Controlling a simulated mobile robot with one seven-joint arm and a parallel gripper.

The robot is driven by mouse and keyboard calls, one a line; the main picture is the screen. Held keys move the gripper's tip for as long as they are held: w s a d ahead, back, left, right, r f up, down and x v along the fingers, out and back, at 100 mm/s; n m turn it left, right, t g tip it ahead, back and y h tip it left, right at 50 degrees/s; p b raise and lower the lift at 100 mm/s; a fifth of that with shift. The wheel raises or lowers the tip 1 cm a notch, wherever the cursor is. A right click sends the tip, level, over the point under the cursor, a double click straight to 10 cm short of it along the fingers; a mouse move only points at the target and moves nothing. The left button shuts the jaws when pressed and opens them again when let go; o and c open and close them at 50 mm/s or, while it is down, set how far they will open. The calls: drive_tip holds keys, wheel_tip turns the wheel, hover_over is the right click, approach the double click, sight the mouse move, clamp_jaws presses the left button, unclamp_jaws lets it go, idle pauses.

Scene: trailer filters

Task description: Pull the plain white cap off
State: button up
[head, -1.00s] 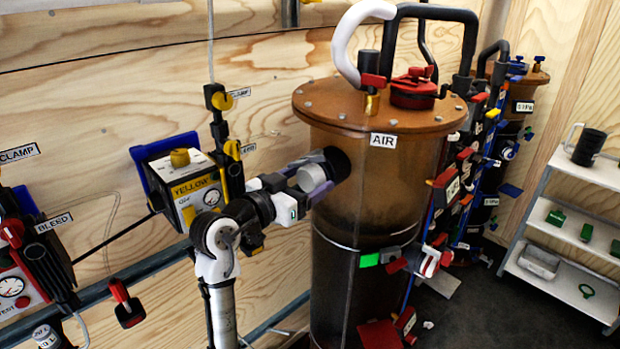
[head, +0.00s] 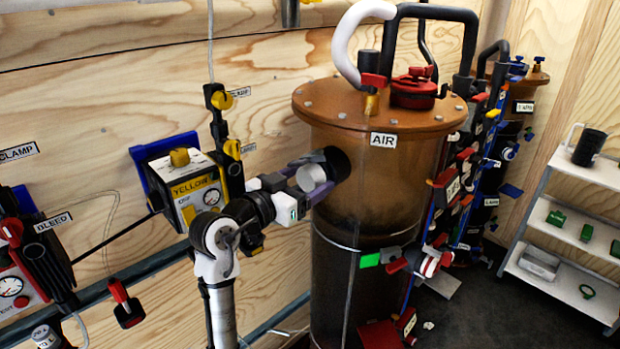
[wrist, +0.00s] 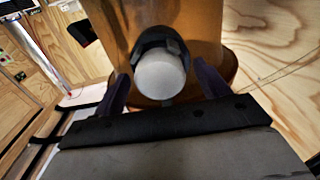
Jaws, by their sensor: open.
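The plain white cap (head: 311,178) sits on a black port (head: 336,163) on the side of the brown filter tank (head: 380,170). In the wrist view the white cap (wrist: 160,76) shows its round face, with the black collar behind it. My gripper (head: 315,188) is at the cap, its jaws apart. In the wrist view its two dark purple fingers (wrist: 163,88) stand on either side of the cap, with a visible gap on each side. Whether a finger touches the cap elsewhere cannot be told.
A yellow-labelled valve box (head: 190,190) is on the wood wall behind my arm. A red-lidded fitting (head: 413,90) and a white hose (head: 352,40) top the tank. Colourful valves crowd the tank's right side. A white shelf (head: 570,235) stands far right.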

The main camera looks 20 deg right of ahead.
idle(0.3)
drive_tip(key=c, duration=1.3)
drive_tip(key=shift+b+v, duration=0.65)
drive_tip(key=shift+v, duration=2.35)
